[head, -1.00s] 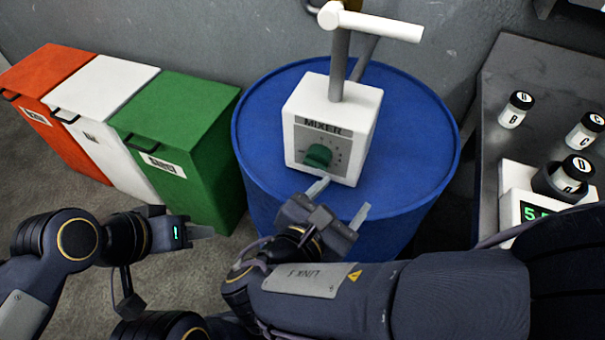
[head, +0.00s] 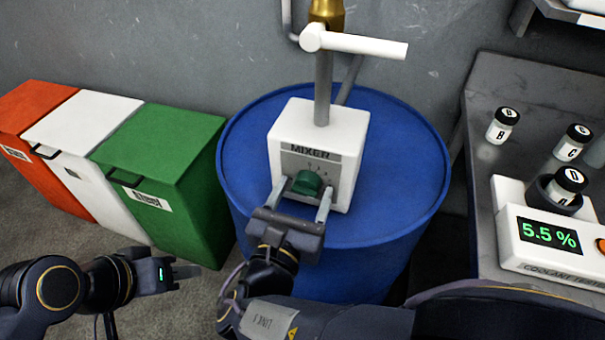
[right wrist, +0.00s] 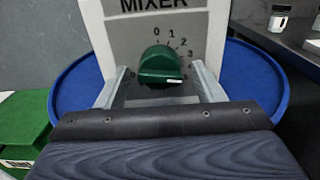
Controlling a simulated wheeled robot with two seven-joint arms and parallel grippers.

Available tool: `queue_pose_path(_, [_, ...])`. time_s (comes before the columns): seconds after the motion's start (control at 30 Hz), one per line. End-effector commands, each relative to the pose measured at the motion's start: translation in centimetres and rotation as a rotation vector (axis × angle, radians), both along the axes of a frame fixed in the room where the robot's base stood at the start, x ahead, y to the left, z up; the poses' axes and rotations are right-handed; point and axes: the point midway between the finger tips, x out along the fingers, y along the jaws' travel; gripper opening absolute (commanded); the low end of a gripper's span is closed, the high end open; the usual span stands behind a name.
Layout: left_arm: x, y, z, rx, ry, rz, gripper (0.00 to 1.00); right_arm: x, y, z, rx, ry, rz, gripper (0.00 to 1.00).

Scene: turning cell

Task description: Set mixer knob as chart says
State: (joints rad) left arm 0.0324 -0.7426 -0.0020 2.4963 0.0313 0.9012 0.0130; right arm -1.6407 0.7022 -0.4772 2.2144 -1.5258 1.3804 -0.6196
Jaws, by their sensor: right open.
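The white mixer box (head: 356,150), labelled MIXER, stands on the blue drum. Its green knob (head: 307,183) is on the front face and also shows in the right wrist view (right wrist: 163,62). There its bar lies nearly level, with a white mark at the lower right end, near the 5 on the dial. My right gripper (head: 302,190) is open, its fingers on either side of the knob; contact cannot be told. In the right wrist view its fingers (right wrist: 157,84) flank the knob with gaps. My left gripper (head: 187,272) is low at the left, away from the mixer, seen edge-on. No chart shows.
The blue drum (head: 410,185) stands between the green bin (head: 165,140) and a grey bench (head: 485,85). The coolant tester (head: 510,255) on the bench reads 5.5 %. Small lidded bottles stand behind it. A white handle (head: 360,46) sticks out above the mixer.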

Motion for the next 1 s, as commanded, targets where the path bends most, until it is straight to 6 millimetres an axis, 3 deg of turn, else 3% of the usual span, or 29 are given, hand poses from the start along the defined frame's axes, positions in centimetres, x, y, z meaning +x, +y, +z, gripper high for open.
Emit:
queue_pose_path(0.17, [0.00,0.00,0.00,0.000,0.000,0.000,0.36,0.02,-0.01,0.01,0.001,0.000,0.000,0.62])
queue_pose_path(0.5, [0.00,0.00,0.01,0.000,0.000,0.000,0.36,0.00,-0.01,0.01,0.001,0.000,-0.001,0.19])
queue_pose_path(1.0, [-0.01,0.00,-0.78,0.000,0.000,0.000,0.36,0.03,0.01,-0.14,0.138,-0.044,-0.001,0.18])
